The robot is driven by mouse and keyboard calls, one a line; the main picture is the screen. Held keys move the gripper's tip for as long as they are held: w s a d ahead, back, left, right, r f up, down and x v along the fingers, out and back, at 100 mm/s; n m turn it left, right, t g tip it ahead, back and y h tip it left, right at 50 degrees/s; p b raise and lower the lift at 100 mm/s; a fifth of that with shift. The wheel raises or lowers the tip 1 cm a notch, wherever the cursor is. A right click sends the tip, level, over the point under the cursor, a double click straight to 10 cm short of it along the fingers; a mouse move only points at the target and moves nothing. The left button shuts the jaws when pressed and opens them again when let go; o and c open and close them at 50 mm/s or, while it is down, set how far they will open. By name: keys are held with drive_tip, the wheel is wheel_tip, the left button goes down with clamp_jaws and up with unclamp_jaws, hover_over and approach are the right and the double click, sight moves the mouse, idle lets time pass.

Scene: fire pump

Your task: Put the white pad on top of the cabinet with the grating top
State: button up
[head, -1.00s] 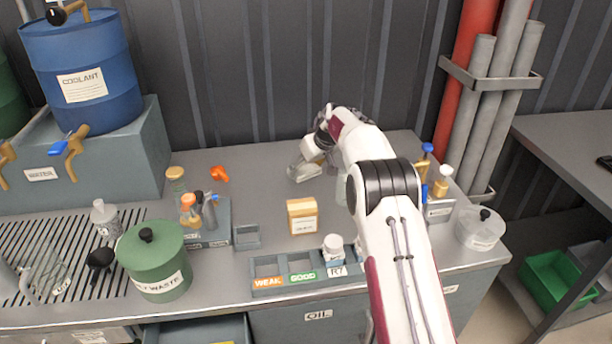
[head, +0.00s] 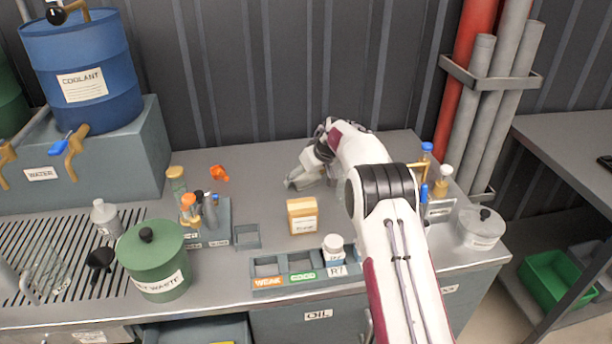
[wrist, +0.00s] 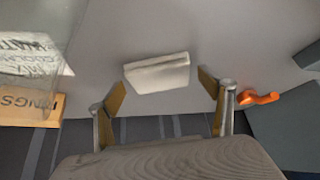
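The white pad (wrist: 157,74) lies on the grey worktop in the wrist view, a small pale block between and just beyond my fingertips. My gripper (wrist: 163,98) is open, with one finger on each side of the pad and visible gaps to it. In the head view my gripper (head: 298,182) is low over the back of the worktop, and I cannot make out the pad there. The grating top (head: 60,245) is the slatted surface at the left of the bench, on the cabinet front below it.
A blue drum (head: 82,75) stands behind.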

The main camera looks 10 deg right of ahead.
drive_tip(key=shift+r, duration=0.15)
drive_tip(key=shift+v, duration=0.9)
drive_tip(key=v, duration=1)
drive_tip(key=shift+d+r, duration=0.1)
idle(0.5)
